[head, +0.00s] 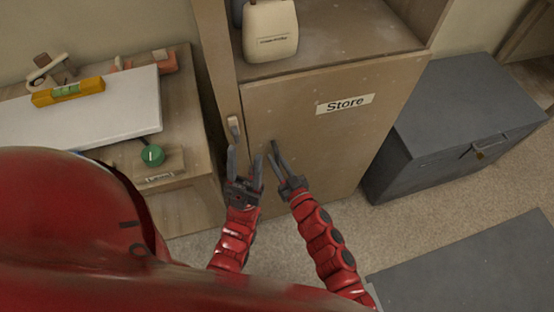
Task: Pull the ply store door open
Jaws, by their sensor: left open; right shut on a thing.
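The ply store door (330,135) is a tan panel with a "Store" label (345,104). It looks shut or nearly so in the cabinet front. My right gripper (272,153) is at the left part of the door, its jaws closed on what seems to be the door handle, mostly hidden by the fingers. My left gripper (245,160) is open and empty, just left of the right one, in front of the door's left edge. A small pale fitting (234,123) sits on the cabinet's left post, close to a left fingertip.
A pale jug (270,30) stands on the shelf above the door. A grey chest (455,125) is at the right, and a grey mat (470,270) lies on the floor. A bench (185,150) at the left holds a white board (90,115), a yellow level (68,92) and a green knob (152,155).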

